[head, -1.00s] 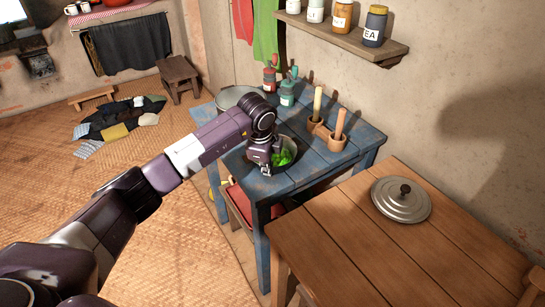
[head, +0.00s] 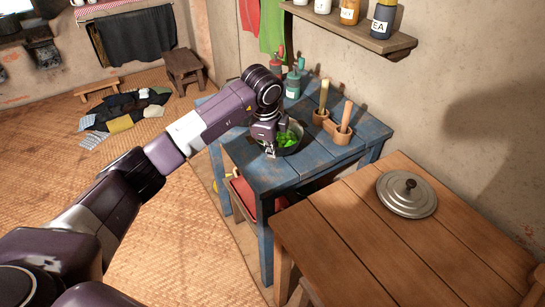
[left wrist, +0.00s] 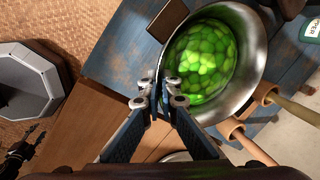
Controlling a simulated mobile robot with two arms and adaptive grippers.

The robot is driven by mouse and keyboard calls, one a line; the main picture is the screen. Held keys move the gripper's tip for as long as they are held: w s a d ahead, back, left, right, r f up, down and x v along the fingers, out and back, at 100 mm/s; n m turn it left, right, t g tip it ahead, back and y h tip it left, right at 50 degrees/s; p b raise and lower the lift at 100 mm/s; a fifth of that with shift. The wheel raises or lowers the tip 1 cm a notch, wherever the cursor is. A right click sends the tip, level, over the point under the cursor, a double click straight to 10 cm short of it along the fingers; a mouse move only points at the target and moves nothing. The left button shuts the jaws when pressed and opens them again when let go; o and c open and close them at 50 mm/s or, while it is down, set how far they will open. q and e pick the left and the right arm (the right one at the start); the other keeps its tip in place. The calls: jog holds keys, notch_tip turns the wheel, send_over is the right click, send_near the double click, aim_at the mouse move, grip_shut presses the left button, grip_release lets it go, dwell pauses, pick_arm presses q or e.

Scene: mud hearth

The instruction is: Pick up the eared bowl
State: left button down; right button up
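The eared bowl (head: 292,148) is a dark metal bowl filled with round green pieces. It is on the blue table near its left front side. The left wrist view shows its wide metal rim (left wrist: 256,62) and the green contents from above. My left gripper (head: 271,151) is at the bowl's near left edge. In the left wrist view its fingers (left wrist: 161,88) are drawn together at the rim and seem to pinch the edge there. The exact contact, and any ear between the fingertips, is hidden.
The blue table (head: 315,152) also holds two wooden cups with upright sticks (head: 338,129) right of the bowl and bottles (head: 292,84) behind it. A wooden table (head: 350,235) with a metal lid (head: 407,196) stands nearer right. A jar shelf (head: 350,30) hangs above.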

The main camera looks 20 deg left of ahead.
pick_arm(q)
notch_tip(320, 180, up, 16)
jog(key=b, duration=0.2)
jog(key=shift+f, duration=0.2)
dwell(0.4)
jog(key=shift+r, duration=0.1)
dwell(0.7)
